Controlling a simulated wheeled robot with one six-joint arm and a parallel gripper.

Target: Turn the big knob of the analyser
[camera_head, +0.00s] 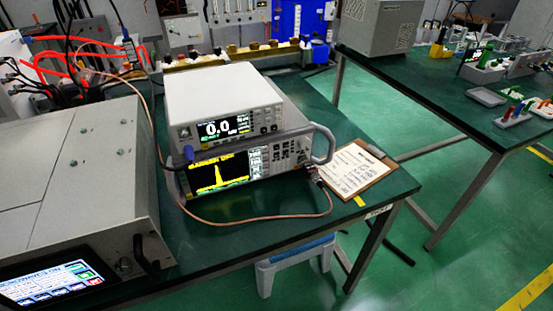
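The analyser (218,173) stands on the green-topped bench. Its screen shows a yellow spectrum trace with a tall peak. Buttons and controls fill the right half of its front panel (285,158). The big knob is too small and blurred to tell apart for certain among them. A handle (324,142) curves around the right side of the front. A copper-coloured cable (260,218) loops below the front and rises to the panel's right end. My gripper is not in view.
A white meter (222,100) reading 0.0 sits on top of the analyser. A clipboard (355,168) lies to its right. A grey cabinet with a touch screen (60,280) is at front left. Open green floor (420,270) lies at front right, beside another bench (430,90).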

